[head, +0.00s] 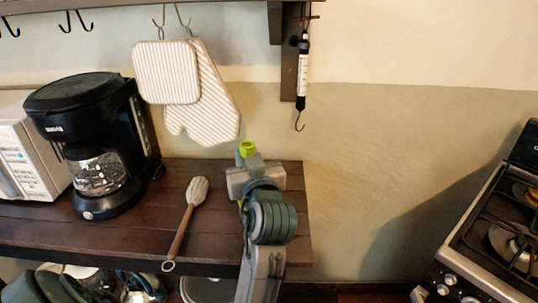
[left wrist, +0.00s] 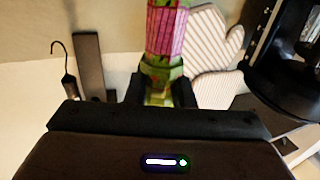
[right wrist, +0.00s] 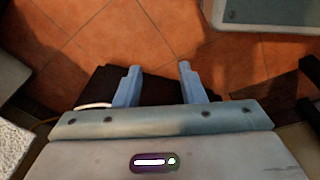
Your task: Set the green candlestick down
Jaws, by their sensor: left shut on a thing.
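My left gripper (head: 255,170) is over the right end of the wooden shelf (head: 222,172), shut on the green candlestick (head: 248,148). In the head view only a bright green end and a small green patch show; the gripper and arm hide the rest. In the left wrist view the candlestick (left wrist: 165,30) has a pink band and green parts, held between the dark fingers (left wrist: 160,95). Whether it touches the shelf cannot be told. My right gripper (right wrist: 157,85) is open and empty above the tiled floor.
A whisk-like utensil (head: 188,215) lies on the shelf left of my left gripper. A black coffee maker (head: 95,140) and a microwave (head: 30,150) stand further left. A striped mitt (head: 215,110) and a hanging scale (head: 302,75) hang above. A stove (head: 490,240) is at the right.

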